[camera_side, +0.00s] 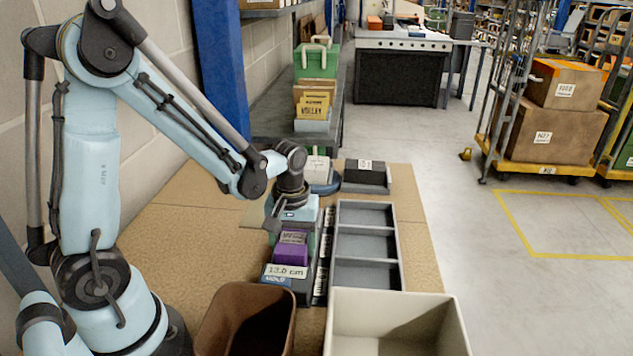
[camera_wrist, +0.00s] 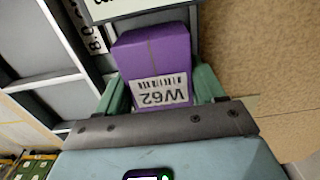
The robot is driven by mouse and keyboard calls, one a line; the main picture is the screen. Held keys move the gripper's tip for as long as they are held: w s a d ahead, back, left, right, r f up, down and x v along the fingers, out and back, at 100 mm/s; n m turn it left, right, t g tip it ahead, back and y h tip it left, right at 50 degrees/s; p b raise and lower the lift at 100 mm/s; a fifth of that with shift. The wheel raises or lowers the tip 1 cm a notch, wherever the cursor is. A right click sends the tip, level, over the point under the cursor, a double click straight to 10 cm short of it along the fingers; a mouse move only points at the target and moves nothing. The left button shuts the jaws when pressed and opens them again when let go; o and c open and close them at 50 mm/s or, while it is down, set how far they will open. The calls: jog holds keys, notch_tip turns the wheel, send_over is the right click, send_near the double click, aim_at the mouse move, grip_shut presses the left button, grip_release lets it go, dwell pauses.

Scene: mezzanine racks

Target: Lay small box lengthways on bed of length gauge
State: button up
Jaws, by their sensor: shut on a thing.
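The small box is purple with a white W62 label; it shows in the side view (camera_side: 291,252) and the wrist view (camera_wrist: 153,50). My gripper (camera_side: 296,236) points down over the length gauge (camera_side: 284,283), its green fingers shut on the box's two sides, as the wrist view (camera_wrist: 161,82) shows. The gauge is a dark, narrow bed with a front display reading 13.0 cm. The box lies along the bed, behind the display. I cannot tell whether its underside touches the bed. My wrist hides the bed's far end.
A grey three-compartment tray (camera_side: 366,243) stands right of the gauge, with labels between them. A brown bin (camera_side: 216,318) and a cream bin (camera_side: 446,322) stand in front. A dark labelled box (camera_side: 365,173) and a white item (camera_side: 317,168) stand behind. Bare tabletop (camera_side: 195,225) lies left.

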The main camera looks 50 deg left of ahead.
jog(key=o, duration=1.2)
notch_tip(320, 180, up, 12)
jog(key=shift+r, duration=0.1)
jog(key=s+d+m+t, duration=0.1)
jog(key=m+t, duration=0.1)
jog(key=m, duration=0.1)
jog(key=s+d+m+t, duration=0.1)
jog(key=m+t, duration=0.1)
jog(key=m, duration=0.1)
jog(key=s+d+m+t, duration=0.1)
jog(key=d+m+t, duration=0.1)
jog(key=m+t, duration=0.1)
jog(key=shift+s+r, duration=0.15)
jog(key=shift+r, duration=0.15)
